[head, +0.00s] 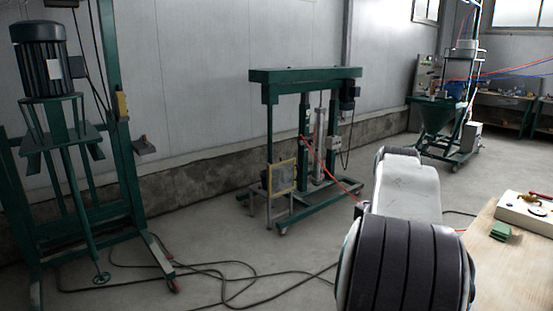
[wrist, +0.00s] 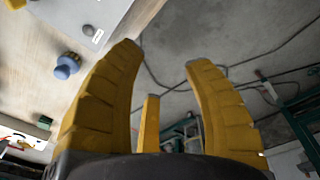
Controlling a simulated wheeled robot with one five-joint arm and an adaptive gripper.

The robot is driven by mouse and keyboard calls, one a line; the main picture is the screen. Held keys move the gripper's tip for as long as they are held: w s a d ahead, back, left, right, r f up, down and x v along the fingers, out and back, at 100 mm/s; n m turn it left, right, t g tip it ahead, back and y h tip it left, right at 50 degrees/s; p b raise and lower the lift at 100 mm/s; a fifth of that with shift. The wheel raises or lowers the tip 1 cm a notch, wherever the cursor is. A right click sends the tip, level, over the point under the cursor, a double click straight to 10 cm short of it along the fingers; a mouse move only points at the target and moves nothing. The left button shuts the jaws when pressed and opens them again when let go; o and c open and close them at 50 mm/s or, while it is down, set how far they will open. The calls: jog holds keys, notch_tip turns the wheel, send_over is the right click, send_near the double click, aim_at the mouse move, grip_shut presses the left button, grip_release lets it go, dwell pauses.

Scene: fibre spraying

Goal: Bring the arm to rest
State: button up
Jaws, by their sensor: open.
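My gripper (wrist: 165,56) shows in the wrist view with its yellow fingers spread apart. Nothing is between the fingertips; grey floor and cables show through the gap. The left finger overlaps the edge of a wooden table in that picture. In the head view my arm stands at the lower right, beside the table, and its gripper is hidden from that camera.
The wooden table (head: 490,272) at the right holds a green block (head: 501,231) and a white board (head: 528,213). A blue knobbed object (wrist: 67,66) lies on it. Green machines (head: 305,75) stand along the wall. Cables (head: 230,275) cross the otherwise open floor.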

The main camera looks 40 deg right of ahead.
jog(key=w+a+n, duration=0.2)
jog(key=w+a, duration=0.2)
jog(key=a, duration=0.5)
jog(key=s+a+f+n+t, duration=0.1)
jog(key=s+a+f, duration=0.1)
jog(key=a, duration=0.8)
jog(key=s+a+f+n+t+y, duration=0.1)
jog(key=s+a+f+n+t, duration=0.1)
jog(key=a, duration=0.8)
notch_tip(320, 180, down, 2)
jog(key=shift+s+a+f+n, duration=0.1)
jog(key=shift+s+a+n, duration=0.25)
jog(key=shift+s, duration=0.1)
jog(key=shift+o, duration=0.7)
jog(key=shift+s+a+f, duration=0.3)
jog(key=shift+s+a, duration=0.05)
jog(key=shift+a, duration=0.05)
